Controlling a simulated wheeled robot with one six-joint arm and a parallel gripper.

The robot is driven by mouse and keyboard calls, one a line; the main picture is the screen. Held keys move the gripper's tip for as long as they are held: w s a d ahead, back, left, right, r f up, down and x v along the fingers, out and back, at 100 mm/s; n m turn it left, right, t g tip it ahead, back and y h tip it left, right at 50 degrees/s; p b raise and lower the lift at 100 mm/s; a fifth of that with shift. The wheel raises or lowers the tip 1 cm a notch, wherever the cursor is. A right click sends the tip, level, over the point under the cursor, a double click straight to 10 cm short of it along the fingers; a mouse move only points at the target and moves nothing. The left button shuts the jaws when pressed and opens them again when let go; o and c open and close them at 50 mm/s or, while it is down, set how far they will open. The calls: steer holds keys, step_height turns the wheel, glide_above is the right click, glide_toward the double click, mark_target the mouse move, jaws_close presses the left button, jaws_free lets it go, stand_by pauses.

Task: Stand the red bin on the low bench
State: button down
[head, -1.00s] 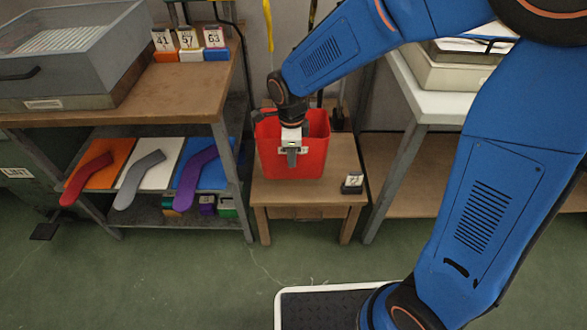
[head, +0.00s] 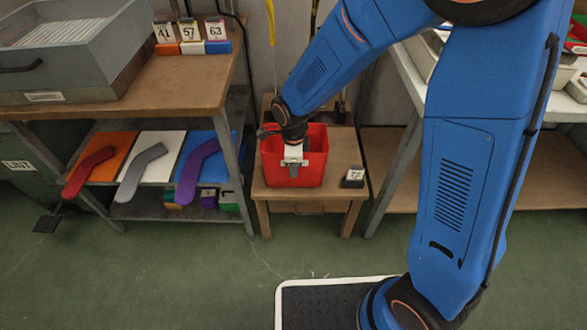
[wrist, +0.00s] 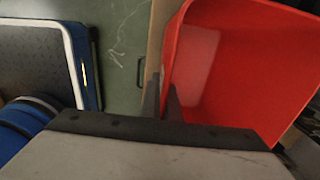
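The red bin (head: 312,176) is upright over the left part of the low wooden bench (head: 345,200), and its base appears to be down on the bench top. My gripper (head: 293,158) points down at the bin's front rim. In the wrist view, my gripper's fingers (wrist: 162,98) lie on either side of the bin wall and look closed on it. The open inside of the bin (wrist: 235,65) fills the right of that view and looks empty. The exact contact under the base is hidden.
A small black block with a number card (head: 353,177) stands on the bench, right of the bin. A shelf table (head: 185,92) with sock forms is close on the left. A white-topped table (head: 398,75) is close on the right. Green floor is clear in front.

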steer(key=shift+f, duration=0.1)
steer(key=c, duration=2)
jaws_free()
steer(key=r, duration=1.1)
steer(key=shift+s+r, duration=0.2)
steer(key=shift+r, duration=0.2)
steer(key=s+d+r+n+t, duration=0.1)
steer(key=s+d+r+n, duration=0.3)
steer(key=d, duration=0.4)
steer(key=s+d+r+n+t, duration=0.1)
steer(key=s+d+r+n, duration=0.2)
steer(key=d+r+n, duration=0.35)
steer(key=shift+s+d+r+n+t, duration=0.45)
steer(key=shift+s+d+n, duration=0.85)
steer(key=shift+s+d, duration=0.8)
steer(key=shift+s+d+r+n+t, duration=0.45)
steer(key=shift+s+d+n, duration=0.9)
steer(key=shift+s+d, duration=0.75)
steer(key=shift+s+d+r+n+t, duration=0.3)
steer(key=shift+s+d+r+n, duration=0.2)
steer(key=shift+s+d+n, duration=1.2)
